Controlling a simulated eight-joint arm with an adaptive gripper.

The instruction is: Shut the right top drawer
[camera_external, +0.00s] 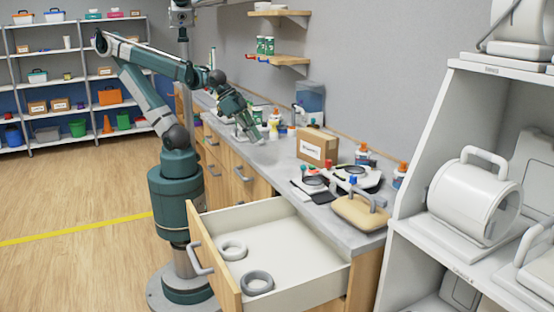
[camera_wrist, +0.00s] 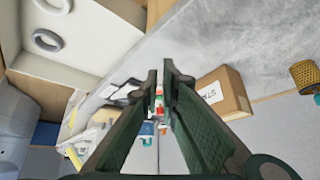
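The right top drawer (camera_external: 290,250) is pulled far out of the counter in the external view. It has a wooden front with a grey bar handle (camera_external: 200,258) and a pale interior. A white ring (camera_external: 233,250) and a grey ring (camera_external: 257,283) lie inside. In the wrist view the drawer's interior (camera_wrist: 85,30) shows at the upper left with both rings. My gripper (camera_external: 257,138) is above the counter, behind and well apart from the drawer. In the wrist view my gripper (camera_wrist: 160,75) has a gap between its fingers and holds nothing.
The counter (camera_external: 275,158) carries a cardboard box (camera_external: 317,146), bottles (camera_external: 362,153), scales and a tan block (camera_external: 358,213) near the drawer. White shelves with devices (camera_external: 475,200) stand close on the right. The floor (camera_external: 85,265) left of the drawer is free.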

